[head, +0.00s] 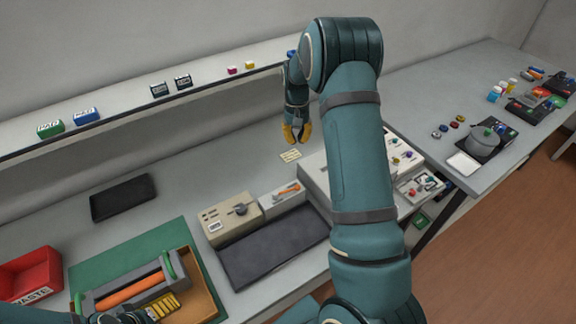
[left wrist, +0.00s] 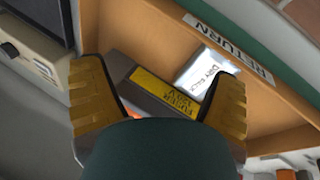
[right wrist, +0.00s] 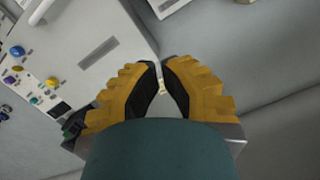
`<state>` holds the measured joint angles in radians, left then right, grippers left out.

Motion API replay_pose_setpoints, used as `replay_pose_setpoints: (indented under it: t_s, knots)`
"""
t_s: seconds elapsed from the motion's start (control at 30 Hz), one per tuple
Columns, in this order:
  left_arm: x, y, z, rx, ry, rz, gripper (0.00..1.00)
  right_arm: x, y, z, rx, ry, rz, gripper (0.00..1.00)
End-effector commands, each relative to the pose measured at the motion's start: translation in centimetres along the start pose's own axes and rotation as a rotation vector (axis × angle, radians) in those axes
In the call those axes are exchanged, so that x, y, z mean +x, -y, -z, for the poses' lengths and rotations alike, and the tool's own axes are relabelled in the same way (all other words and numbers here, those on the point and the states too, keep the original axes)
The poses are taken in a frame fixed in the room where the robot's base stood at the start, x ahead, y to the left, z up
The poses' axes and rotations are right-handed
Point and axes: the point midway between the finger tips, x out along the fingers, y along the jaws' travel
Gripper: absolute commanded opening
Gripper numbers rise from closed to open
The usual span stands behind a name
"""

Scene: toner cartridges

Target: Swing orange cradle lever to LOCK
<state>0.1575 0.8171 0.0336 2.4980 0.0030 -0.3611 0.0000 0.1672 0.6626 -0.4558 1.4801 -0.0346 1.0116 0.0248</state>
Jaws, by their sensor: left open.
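An orange bar (head: 130,289) lies in a grey frame with green end loops at the lower left of the head view. A smaller orange piece (head: 288,190) sits on a light grey box (head: 281,203) near the middle; I cannot tell which is the cradle lever, and no LOCK mark is readable. My left gripper (left wrist: 160,88) is open, with its fingers on either side of a dark part with a yellow label (left wrist: 165,90); contact cannot be told. My right gripper (head: 296,135) is empty, its tips almost together, above the back of the bench; it also shows in the right wrist view (right wrist: 161,66).
A wooden tray (head: 206,285) marked RETURN in the left wrist view stands on a green mat (head: 150,245). A red WASTE bin (head: 32,272) is at the left. A beige box with a knob (head: 230,218) and a dark mat (head: 272,247) lie at the middle.

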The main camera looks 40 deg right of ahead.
Motion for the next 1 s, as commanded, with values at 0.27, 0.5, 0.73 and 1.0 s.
replay_pose_setpoints:
  t_s: [0.27,0.5,0.73,1.0]
  knots:
    - [0.0,0.0,-0.1,0.0,0.001,0.0,0.88,0.0,0.0,0.0,0.0,0.0,0.0,0.0]
    - [0.0,0.0,0.0,0.0,0.0,0.0,0.88,0.8,0.0,0.0,0.0,0.001,0.0,0.0]
    - [-0.1,0.0,0.0,0.0,0.0,0.0,0.88,4.5,0.0,-0.1,0.001,0.005,0.0,0.0]
    - [-0.3,-0.1,0.0,0.0,0.001,0.0,0.88,9.8,0.0,-0.1,0.0,0.004,0.0,0.0]
